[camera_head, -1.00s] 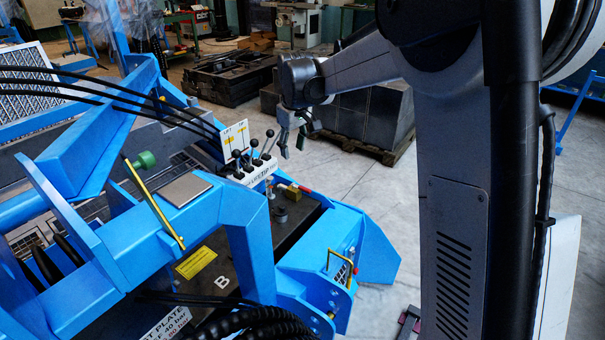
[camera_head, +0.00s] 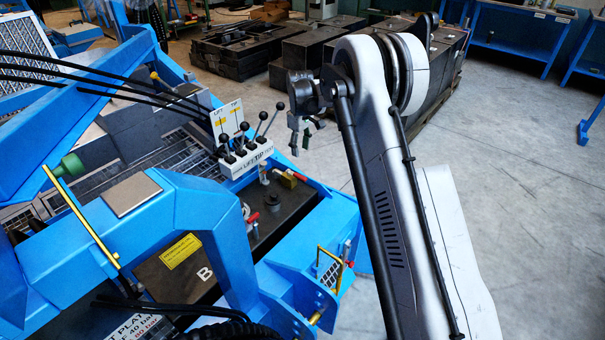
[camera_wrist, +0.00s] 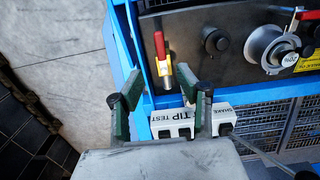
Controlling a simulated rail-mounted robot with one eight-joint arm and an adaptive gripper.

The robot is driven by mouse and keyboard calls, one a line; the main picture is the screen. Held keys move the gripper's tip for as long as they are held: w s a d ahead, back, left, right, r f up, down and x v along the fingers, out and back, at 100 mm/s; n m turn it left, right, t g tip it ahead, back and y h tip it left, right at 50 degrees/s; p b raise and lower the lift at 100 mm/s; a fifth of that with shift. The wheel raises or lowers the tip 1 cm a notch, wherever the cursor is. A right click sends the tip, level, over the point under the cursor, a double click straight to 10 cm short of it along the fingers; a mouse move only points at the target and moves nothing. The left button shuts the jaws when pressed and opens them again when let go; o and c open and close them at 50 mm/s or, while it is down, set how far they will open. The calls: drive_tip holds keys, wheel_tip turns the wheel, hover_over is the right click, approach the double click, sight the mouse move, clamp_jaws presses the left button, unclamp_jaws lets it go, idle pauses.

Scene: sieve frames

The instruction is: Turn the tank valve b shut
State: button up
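The dark tank top (camera_head: 180,278) bears a white letter B, in the head view. A brass valve with a red lever (camera_head: 293,177) sits at its far right corner, by the lever console. This valve (camera_wrist: 160,50) is in the wrist view, above and between the fingertips, its lever pointing up. A second red handle (camera_head: 252,217) is on the tank top, nearer the B; a red handle also shows at the wrist view's upper right (camera_wrist: 303,14). No legible label tells which is valve b.
The white lever console (camera_head: 245,158) with several black-knobbed levers stands close to my gripper. A round grey fitting (camera_wrist: 270,48) is right of the brass valve. Blue frame beams surround the tank. Dark blocks stand behind; the floor at right is clear.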

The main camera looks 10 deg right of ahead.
sight(301, 176)
wheel_tip(301, 176, down, 13)
drive_tip(key=shift+r+b, duration=0.15)
drive_tip(key=shift+b, duration=0.8)
clamp_jaws()
